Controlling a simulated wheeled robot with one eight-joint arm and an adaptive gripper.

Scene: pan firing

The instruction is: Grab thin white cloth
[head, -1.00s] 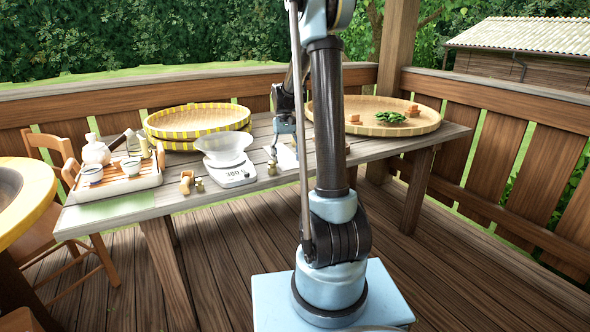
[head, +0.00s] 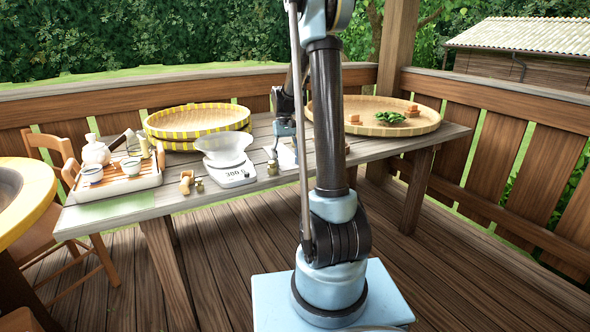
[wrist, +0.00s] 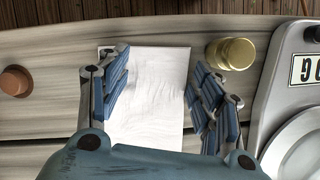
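The thin white cloth (wrist: 148,95) lies flat on the wooden table, with faint wrinkles. In the head view the cloth (head: 284,155) is partly hidden by my arm. My gripper (wrist: 155,70) is open above it, with one finger over each long side of the cloth and nothing between them. In the head view my gripper (head: 283,140) points down close over the cloth. I cannot tell whether the fingertips touch it.
A brass weight (wrist: 232,53) stands right of the cloth in the wrist view, beside the scale (wrist: 290,75). A brown knob-like object (wrist: 15,80) is at the left. A round basket tray (head: 425,118) with green leaves and yellow-rimmed trays (head: 195,118) stand on the table.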

